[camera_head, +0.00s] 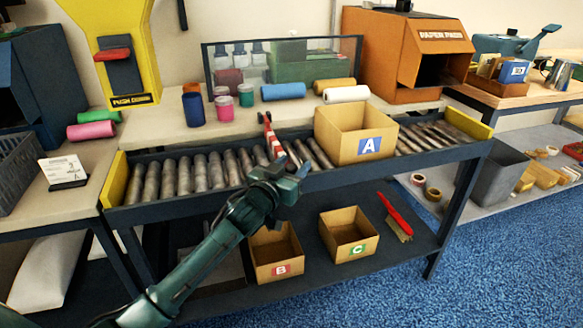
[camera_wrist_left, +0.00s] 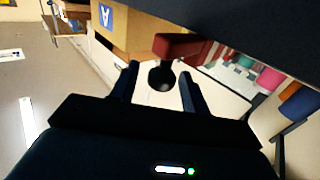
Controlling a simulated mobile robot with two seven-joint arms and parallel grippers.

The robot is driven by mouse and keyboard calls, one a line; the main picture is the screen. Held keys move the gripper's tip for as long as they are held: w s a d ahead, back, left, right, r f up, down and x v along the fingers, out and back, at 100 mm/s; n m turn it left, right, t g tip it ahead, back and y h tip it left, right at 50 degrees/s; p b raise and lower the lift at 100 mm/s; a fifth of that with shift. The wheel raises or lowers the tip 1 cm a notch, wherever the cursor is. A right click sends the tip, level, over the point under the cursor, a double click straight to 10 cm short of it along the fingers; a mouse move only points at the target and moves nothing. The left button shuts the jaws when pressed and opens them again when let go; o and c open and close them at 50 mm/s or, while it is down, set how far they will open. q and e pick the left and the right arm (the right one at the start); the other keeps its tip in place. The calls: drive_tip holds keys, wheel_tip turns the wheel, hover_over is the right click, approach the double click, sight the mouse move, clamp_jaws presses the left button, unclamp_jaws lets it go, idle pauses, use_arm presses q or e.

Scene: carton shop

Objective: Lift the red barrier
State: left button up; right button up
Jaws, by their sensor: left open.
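The red barrier (camera_head: 271,136) is a narrow red-and-white bar across the roller conveyor, left of carton A. Its near end runs down to my left gripper and is partly hidden there. My left gripper (camera_head: 294,168) is open at the front edge of the conveyor, close to that near end. In the left wrist view a red bar with a dark round end (camera_wrist_left: 180,48) shows just beyond the gap between the open fingers (camera_wrist_left: 159,78). I cannot tell whether the fingers touch it. My right gripper is in neither view.
Open carton A (camera_head: 342,123) stands on the rollers just right of the barrier. The rollers (camera_head: 190,175) to the left are clear. Cartons B (camera_head: 290,270) and C (camera_head: 358,249) and a red brush (camera_head: 394,215) are on the lower shelf. Rolls and jars stand behind.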

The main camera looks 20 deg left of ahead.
use_arm(q)
drive_tip(key=shift+c, duration=0.4)
clamp_jaws()
